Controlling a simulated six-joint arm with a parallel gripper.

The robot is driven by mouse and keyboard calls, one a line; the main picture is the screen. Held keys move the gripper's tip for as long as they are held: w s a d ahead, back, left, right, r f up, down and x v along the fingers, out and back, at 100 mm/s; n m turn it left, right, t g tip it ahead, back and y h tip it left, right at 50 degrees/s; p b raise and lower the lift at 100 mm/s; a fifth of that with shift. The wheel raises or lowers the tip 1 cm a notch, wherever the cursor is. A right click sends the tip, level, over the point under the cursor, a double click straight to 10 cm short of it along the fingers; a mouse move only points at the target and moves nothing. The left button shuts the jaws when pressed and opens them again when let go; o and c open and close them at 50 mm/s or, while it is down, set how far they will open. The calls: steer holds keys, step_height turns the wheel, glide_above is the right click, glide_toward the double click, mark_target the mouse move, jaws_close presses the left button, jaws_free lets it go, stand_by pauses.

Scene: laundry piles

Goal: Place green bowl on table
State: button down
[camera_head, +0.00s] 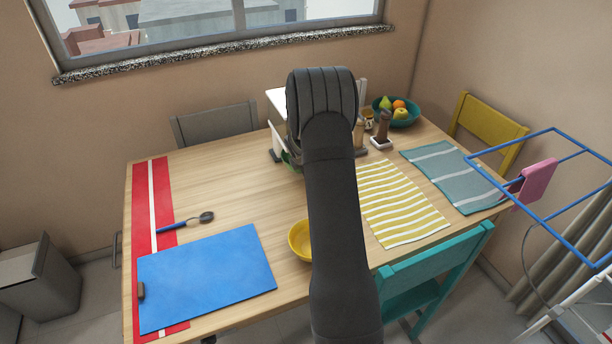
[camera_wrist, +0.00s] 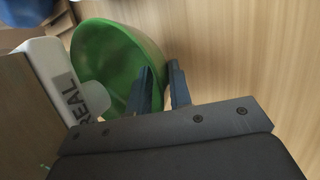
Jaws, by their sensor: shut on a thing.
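The green bowl (camera_wrist: 125,55) shows large in the wrist view, tilted on its side with its opening toward the lower left. My gripper (camera_wrist: 160,80) has one finger inside the bowl and one outside, shut on its rim. In the head view only a sliver of the green bowl (camera_head: 291,160) shows to the left of my arm, which hides the rest. The wooden table (camera_head: 225,190) spans the middle of the head view. I cannot tell whether the bowl touches the table.
A white container marked "REAL" (camera_wrist: 55,75) is right beside the bowl. A yellow bowl (camera_head: 300,240), blue mat (camera_head: 205,280), ladle (camera_head: 190,221), striped cloths (camera_head: 400,205) and a teal fruit bowl (camera_head: 405,119) are on the table. Bare wood shows left of centre.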

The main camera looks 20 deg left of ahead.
steer(key=shift+s+f, duration=0.1)
steer(key=shift+f, duration=1.5)
steer(key=shift+f, duration=0.1)
steer(key=c, duration=1.3)
jaws_free()
steer(key=shift+s+r, duration=0.15)
steer(key=shift+r, duration=0.2)
steer(key=v, duration=1.1)
steer(key=shift+s+d+r, duration=0.1)
steer(key=shift+s+r, duration=0.05)
